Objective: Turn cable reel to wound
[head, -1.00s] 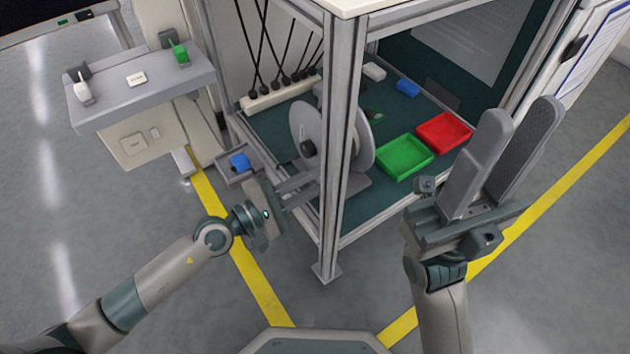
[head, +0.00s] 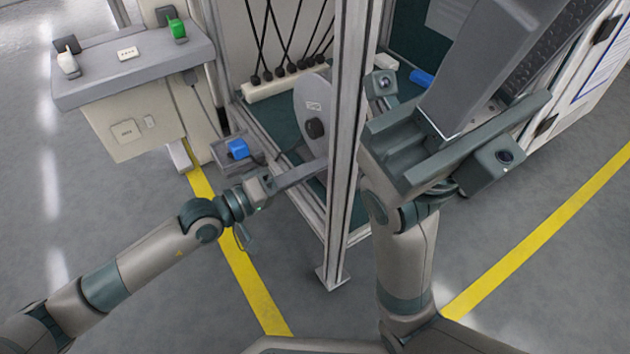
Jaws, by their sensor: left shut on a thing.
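The cable reel (head: 312,95) is a grey disc with a dark hub knob (head: 315,128) and a small label above the hub. It stands upright inside the frame, its right part hidden by the metal post. My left gripper (head: 322,168) reaches in from the left, with its fingers at the reel's lower edge. It is shut on part of the reel, but the fingertips are partly hidden at the post, so the exact contact is unclear. My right gripper (head: 520,45) is large and close to the camera at upper right, its fingers apart and empty.
The metal post (head: 345,130) stands between the arms. A console (head: 135,65) with green and white levers is at upper left. A blue object (head: 238,148) sits in a small holder left of the reel. A white strip (head: 288,84) with black cables lies behind.

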